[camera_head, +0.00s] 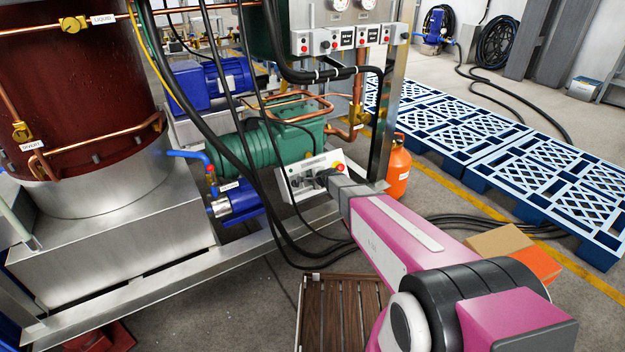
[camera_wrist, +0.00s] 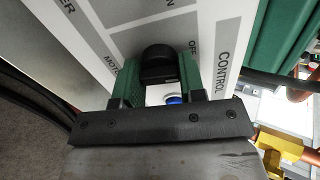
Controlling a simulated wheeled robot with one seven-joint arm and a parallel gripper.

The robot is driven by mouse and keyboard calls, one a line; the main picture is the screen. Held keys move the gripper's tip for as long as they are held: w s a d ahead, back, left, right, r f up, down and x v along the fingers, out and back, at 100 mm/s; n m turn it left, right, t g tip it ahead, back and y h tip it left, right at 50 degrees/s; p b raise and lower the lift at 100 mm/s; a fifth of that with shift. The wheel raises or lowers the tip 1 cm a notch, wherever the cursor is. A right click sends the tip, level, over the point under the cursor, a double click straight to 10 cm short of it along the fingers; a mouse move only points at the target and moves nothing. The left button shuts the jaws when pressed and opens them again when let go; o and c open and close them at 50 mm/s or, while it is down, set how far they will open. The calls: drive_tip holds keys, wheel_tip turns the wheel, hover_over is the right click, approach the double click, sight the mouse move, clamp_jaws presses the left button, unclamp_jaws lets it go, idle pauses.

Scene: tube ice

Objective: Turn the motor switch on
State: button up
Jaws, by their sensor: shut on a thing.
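The control box (camera_head: 295,187) is a pale panel on the machine frame, with a red button and a yellow part at its right end. In the wrist view its white face (camera_wrist: 112,38) carries the words CONTROL, OFF, ON and part of MOTOR. A black rotary switch knob (camera_wrist: 158,60) stands out from this face near OFF. My gripper (camera_wrist: 157,80) is at the panel, with its green-lined fingers on both sides of the knob and shut on it. The knob's pointer and exact setting cannot be read. In the head view my gripper (camera_head: 325,178) partly covers the panel.
A green compressor (camera_head: 265,140) and copper pipes stand behind the box. Black cables hang just left of my arm. An orange gas cylinder (camera_head: 398,168) stands to the right. Blue pallets (camera_head: 480,145), a cardboard box (camera_head: 498,240) and a wooden slatted crate (camera_head: 340,312) are on the floor.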

drive_tip(key=m, duration=0.5)
drive_tip(key=shift+m, duration=0.4)
drive_tip(key=m, duration=0.5)
drive_tip(key=shift+f, duration=0.1)
drive_tip(key=shift+s, duration=0.1)
drive_tip(key=o, duration=0.9)
drive_tip(key=shift+o, duration=0.2)
drive_tip(key=v, duration=1)
drive_tip(key=shift+s+d+r, duration=0.2)
drive_tip(key=shift+s+r, duration=0.05)
